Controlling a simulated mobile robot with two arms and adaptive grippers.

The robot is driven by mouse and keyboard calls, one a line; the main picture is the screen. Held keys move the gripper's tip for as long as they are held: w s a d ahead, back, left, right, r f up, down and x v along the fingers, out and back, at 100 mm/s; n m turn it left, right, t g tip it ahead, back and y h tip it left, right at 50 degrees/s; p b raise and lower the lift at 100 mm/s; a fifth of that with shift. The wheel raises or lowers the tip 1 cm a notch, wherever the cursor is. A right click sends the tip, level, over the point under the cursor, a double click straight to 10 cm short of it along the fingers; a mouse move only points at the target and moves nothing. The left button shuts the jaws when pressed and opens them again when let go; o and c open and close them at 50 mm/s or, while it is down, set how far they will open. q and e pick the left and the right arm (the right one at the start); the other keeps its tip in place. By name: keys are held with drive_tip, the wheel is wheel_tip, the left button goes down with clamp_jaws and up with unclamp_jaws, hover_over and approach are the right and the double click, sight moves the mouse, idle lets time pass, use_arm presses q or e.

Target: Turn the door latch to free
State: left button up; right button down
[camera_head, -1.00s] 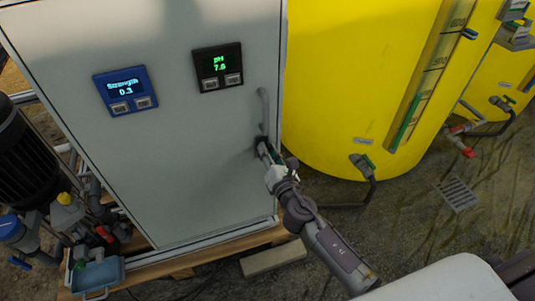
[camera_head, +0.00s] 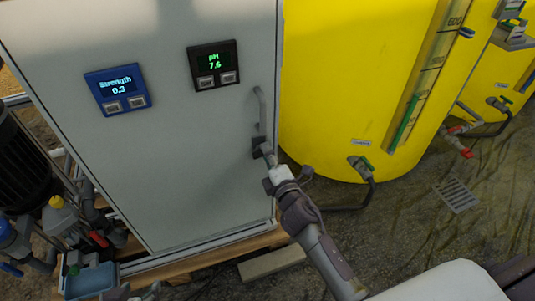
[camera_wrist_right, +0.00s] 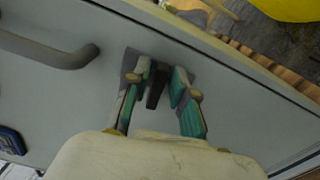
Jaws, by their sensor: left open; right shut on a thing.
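The door latch (camera_head: 257,146) is a small dark fitting on the grey cabinet door (camera_head: 190,170), just below the door's grey bar handle (camera_head: 260,108). In the right wrist view the latch lever (camera_wrist_right: 155,92) is a dark, narrow piece standing out from its plate. My right gripper (camera_head: 267,154) is at the latch; in the wrist view its teal-padded fingers (camera_wrist_right: 161,88) stand on both sides of the lever, shut on it. They partly hide the latch plate. My left gripper (camera_head: 136,292) shows only its tips at the bottom edge, open and away from the door.
A blue Strength display (camera_head: 118,89) and a black pH display (camera_head: 213,66) are on the door. Yellow tanks (camera_head: 350,80) stand close to its right. Pipes and a blue tray (camera_head: 92,280) lie at lower left. A drain grate (camera_head: 457,193) is in the floor.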

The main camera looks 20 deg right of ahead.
drive_tip(key=shift+f+m, duration=0.1)
drive_tip(key=shift+m, duration=0.5)
drive_tip(key=c, duration=1.2)
unclamp_jaws()
drive_tip(key=s, duration=1.2)
drive_tip(key=shift+d, duration=0.25)
